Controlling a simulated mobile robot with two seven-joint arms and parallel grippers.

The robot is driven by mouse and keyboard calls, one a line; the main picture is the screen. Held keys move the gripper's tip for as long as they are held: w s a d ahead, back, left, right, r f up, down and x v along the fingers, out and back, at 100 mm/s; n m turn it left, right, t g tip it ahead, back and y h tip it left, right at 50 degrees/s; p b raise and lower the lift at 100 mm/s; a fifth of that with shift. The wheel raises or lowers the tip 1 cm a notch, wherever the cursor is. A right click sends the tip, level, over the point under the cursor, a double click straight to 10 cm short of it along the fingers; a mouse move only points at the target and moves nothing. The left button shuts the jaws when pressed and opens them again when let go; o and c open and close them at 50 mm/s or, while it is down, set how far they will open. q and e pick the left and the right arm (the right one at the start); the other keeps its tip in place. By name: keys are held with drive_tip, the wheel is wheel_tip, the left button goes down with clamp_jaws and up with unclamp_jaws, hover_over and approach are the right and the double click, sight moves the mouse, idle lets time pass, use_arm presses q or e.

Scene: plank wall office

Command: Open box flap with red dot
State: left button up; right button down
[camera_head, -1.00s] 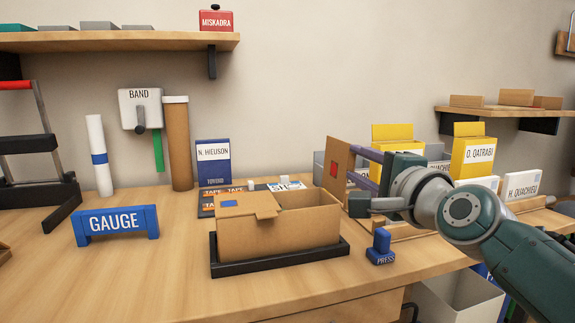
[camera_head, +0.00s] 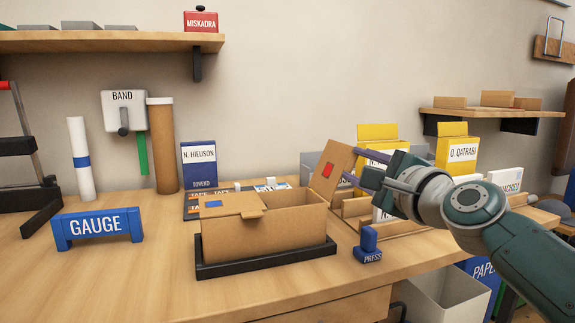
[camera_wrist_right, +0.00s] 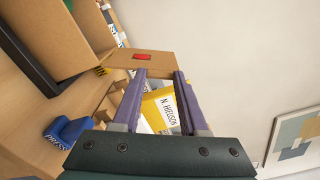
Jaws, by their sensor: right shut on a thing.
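The open cardboard box (camera_head: 265,240) stands in a black tray (camera_head: 270,263) on the bench. Its left flap (camera_head: 235,204), with a blue mark, lies across the left part of the opening. Its right flap (camera_head: 331,174), with a red mark (camera_head: 328,170), stands up and leans outward to the right. My right gripper (camera_head: 362,176) is at this flap's outer side, its jaws on the flap. In the wrist view the flap (camera_wrist_right: 118,60) shows at the fingertips (camera_wrist_right: 160,75). Its exact grip is partly hidden. My left gripper is not in view.
A blue PRESS stamp (camera_head: 368,243) stands right of the tray. Behind my gripper are yellow boxes (camera_head: 458,150) and cardboard dividers. A blue GAUGE block (camera_head: 97,227) is at left. A white bin (camera_head: 440,298) is below the bench edge. The front bench is clear.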

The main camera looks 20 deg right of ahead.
drive_tip(key=c, duration=0.7)
unclamp_jaws()
drive_tip(key=shift+s, duration=0.1)
drive_tip(key=shift+s+p, duration=0.3)
drive_tip(key=s+p, duration=0.2)
drive_tip(key=s, duration=0.7)
drive_tip(key=shift+d, duration=0.15)
